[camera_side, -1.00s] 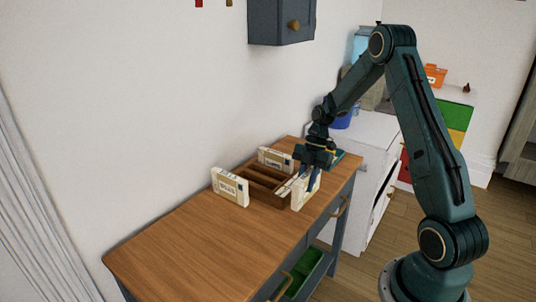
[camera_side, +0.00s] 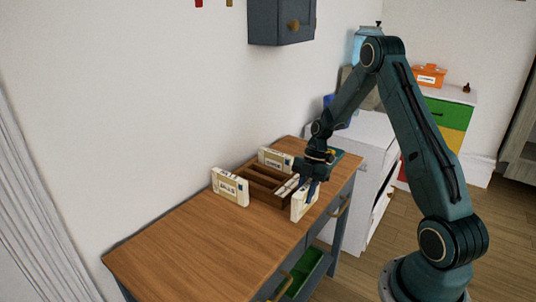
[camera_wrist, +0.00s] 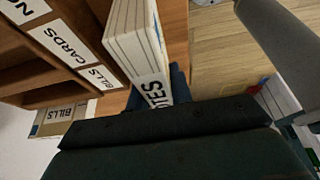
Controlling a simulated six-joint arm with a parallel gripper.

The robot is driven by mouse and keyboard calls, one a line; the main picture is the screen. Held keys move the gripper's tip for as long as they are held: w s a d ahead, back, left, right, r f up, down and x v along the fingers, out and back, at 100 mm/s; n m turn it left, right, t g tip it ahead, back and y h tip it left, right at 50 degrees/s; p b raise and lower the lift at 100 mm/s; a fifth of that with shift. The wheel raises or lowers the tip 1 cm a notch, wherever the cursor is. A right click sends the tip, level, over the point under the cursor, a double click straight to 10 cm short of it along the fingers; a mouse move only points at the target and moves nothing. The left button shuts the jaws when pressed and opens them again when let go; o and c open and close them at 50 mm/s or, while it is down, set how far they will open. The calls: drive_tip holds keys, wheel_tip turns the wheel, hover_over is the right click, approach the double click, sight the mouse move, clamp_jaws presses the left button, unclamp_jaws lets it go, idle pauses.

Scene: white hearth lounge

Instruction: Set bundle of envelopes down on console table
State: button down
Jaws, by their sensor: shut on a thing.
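The bundle of envelopes (camera_side: 301,204) is white and upright, at the right side of the wooden sorter, over the console table (camera_side: 185,240) near its front edge. My gripper (camera_side: 312,192) is shut on it from above. In the wrist view the bundle (camera_wrist: 135,38) shows its stacked edges and a label ending in "TES"; the rest of the label is hidden. I cannot tell whether its lower edge touches the tabletop.
The wooden sorter (camera_wrist: 72,58) has slots labelled "CARDS" and "BILLS". The table's left part is bare. A grey cabinet (camera_side: 280,22) hangs above.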

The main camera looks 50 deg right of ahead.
drive_tip(key=c, duration=1.3)
unclamp_jaws()
drive_tip(key=shift+o, duration=0.2)
drive_tip(key=v, duration=1.2)
drive_tip(key=shift+r, duration=0.15)
